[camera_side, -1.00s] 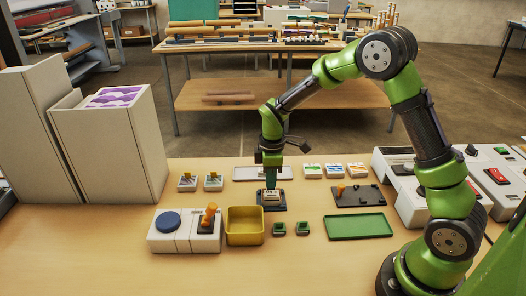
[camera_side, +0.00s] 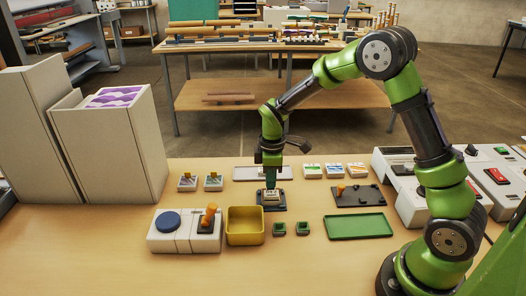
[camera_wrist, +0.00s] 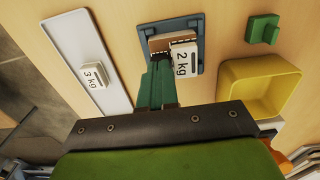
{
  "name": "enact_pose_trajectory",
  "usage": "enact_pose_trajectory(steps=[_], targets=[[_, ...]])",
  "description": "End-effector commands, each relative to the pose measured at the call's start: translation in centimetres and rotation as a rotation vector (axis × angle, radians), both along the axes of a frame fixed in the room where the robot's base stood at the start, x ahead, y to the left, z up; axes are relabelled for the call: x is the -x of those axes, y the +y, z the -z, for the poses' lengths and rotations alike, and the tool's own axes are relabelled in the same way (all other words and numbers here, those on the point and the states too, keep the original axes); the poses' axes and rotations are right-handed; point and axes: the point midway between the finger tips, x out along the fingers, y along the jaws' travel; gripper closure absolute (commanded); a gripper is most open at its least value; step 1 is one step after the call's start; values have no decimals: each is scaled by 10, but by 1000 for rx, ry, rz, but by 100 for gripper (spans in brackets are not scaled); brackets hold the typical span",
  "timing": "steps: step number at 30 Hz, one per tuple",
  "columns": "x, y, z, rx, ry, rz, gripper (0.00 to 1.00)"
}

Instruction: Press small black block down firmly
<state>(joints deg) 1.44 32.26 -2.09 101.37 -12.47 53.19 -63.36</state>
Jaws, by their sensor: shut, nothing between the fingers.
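My gripper (camera_side: 271,186) is shut and empty, pointing down over a dark blue-grey base plate (camera_side: 284,207) in the side view. In the wrist view its green fingertips (camera_wrist: 160,62) are at the near edge of a tan block on that base (camera_wrist: 183,24), beside a white "2 kg" weight (camera_wrist: 184,58). I cannot tell whether the tips touch either. No separate small black block can be made out with certainty; my fingers hide part of the base.
A yellow bin (camera_side: 245,226) and two dark green blocks (camera_side: 279,229) stand in front. A white tray with a "3 kg" weight (camera_wrist: 93,75) lies behind the base. A green tray (camera_side: 359,226) and a black plate (camera_side: 360,197) are at right.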

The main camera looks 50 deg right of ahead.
Motion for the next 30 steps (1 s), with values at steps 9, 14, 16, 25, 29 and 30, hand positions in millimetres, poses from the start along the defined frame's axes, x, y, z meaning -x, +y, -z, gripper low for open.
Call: enact_pose_trajectory(steps=[9, 14, 16, 25, 29, 30], targets=[[5, 0, 4, 0, 21, -2, 100], [5, 0, -11, -1, 19, 0, 100], [4, 0, -17, -1, 18, 0, 100], [3, 0, -43, 0, 13, 0, 100], [3, 0, -53, 0, 13, 0, 100], [3, 0, -56, 0, 13, 1, 100]])
